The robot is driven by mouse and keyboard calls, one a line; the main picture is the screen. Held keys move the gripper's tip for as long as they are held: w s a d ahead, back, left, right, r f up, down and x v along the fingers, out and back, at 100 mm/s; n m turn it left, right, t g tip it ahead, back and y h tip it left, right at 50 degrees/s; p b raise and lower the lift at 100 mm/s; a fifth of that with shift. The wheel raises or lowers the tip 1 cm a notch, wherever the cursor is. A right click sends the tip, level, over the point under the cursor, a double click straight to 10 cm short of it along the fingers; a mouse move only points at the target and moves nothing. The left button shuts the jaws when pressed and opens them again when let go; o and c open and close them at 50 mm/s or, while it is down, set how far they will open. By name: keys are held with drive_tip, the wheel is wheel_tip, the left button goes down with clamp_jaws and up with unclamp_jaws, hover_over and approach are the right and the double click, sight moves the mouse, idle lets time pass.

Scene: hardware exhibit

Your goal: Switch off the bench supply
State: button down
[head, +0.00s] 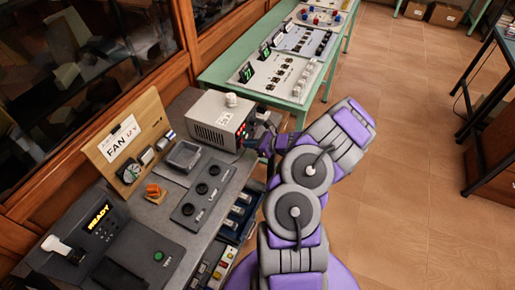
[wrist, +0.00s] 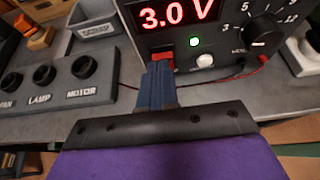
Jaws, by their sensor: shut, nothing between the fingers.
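The bench supply (head: 218,118) is a beige box at the back of the grey bench in the head view. In the wrist view its dark front panel (wrist: 222,50) shows a lit red "3.0 V" display (wrist: 178,13), a lit green lamp (wrist: 194,42) and a round dial (wrist: 264,29). A red rocker switch (wrist: 161,58) sits below the display's left part. My gripper (wrist: 159,72) is shut and empty, its blue fingertips right at the switch and covering its lower part. I cannot tell whether they touch. In the head view my gripper (head: 256,146) is in front of the supply's panel.
A panel with FAN, LAMP and MOTOR sockets (wrist: 42,78) and a scrap tray (wrist: 95,26) lie left of my gripper. Red and black wires (wrist: 240,80) run from the supply's right side. A FAN board (head: 124,138) stands on the bench. Open floor (head: 410,150) lies to the right.

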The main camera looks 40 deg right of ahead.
drive_tip(key=shift+w+d+f, duration=0.1)
drive_tip(key=shift+w+d, duration=0.05)
drive_tip(key=shift+d, duration=0.45)
drive_tip(key=shift+w+a+r+g+p, duration=0.2)
drive_tip(key=shift+a+r+g+p, duration=0.15)
drive_tip(key=shift+p, duration=0.5)
drive_tip(key=shift+a, duration=0.25)
drive_tip(key=shift+d+r+p, duration=0.35)
drive_tip(key=shift+r+p, duration=0.05)
drive_tip(key=shift+p, duration=0.05)
drive_tip(key=shift+r, duration=0.25)
drive_tip(key=shift+a, duration=0.1)
drive_tip(key=shift+a, duration=0.15)
